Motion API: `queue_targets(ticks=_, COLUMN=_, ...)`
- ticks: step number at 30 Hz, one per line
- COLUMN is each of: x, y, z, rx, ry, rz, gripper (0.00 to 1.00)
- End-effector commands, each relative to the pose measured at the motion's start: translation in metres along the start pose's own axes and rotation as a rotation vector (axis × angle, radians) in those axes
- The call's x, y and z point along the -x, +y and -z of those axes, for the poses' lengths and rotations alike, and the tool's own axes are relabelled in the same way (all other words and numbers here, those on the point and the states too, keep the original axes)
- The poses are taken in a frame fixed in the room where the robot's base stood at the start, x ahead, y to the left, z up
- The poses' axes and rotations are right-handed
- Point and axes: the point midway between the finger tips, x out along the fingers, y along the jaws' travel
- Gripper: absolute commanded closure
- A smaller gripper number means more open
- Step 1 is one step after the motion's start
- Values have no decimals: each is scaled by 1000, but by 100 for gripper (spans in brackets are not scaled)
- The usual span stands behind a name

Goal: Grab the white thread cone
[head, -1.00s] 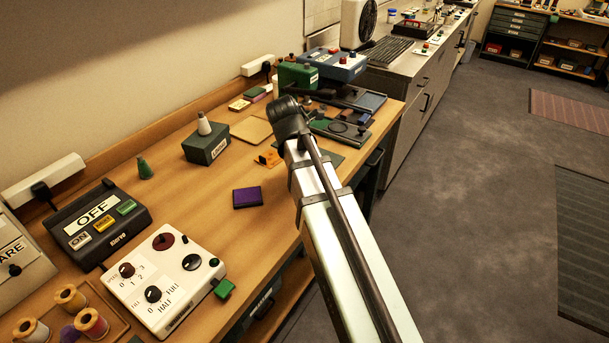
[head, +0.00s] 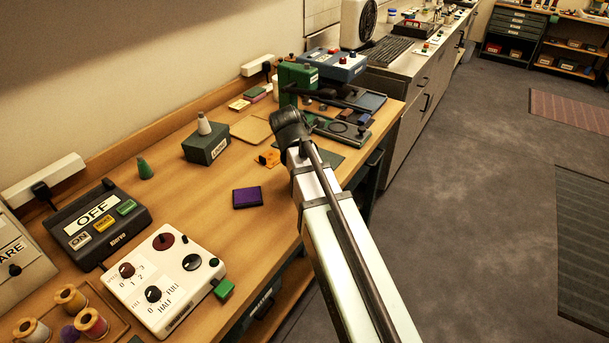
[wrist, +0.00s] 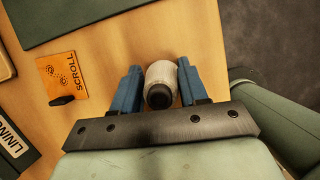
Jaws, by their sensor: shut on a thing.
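My gripper (wrist: 160,98) shows in the wrist view, its two blue fingers closed on the sides of a white thread cone (wrist: 161,74) with a dark end facing the camera. Whether this cone touches the table cannot be told. In the head view my arm hides the gripper and the held cone. Another whitish cone (head: 204,125) stands upright on the dark green LINING box (head: 206,149), apart from my gripper. That box also shows at the lower left of the wrist view (wrist: 14,143).
An orange SCROLL card (wrist: 63,75) lies left of my gripper. A green mat (wrist: 80,18) lies beyond it. A purple pad (head: 247,197), a green cone (head: 145,169) and a black OFF switch box (head: 75,238) are on the table (head: 190,205). Bare wood surrounds the purple pad.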

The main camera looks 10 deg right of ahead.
Motion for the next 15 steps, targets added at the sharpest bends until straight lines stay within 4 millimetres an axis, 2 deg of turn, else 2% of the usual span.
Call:
queue_targets(ticks=1, x=0, y=0, z=0, rx=0, ry=0, rz=0, gripper=77)
queue_targets(ticks=5, x=0, y=0, z=0, rx=0, ry=0, rz=0, gripper=89)
queue_targets(ticks=15, x=5, y=0, z=-2, rx=-1, ry=-1, rz=-1, gripper=89)
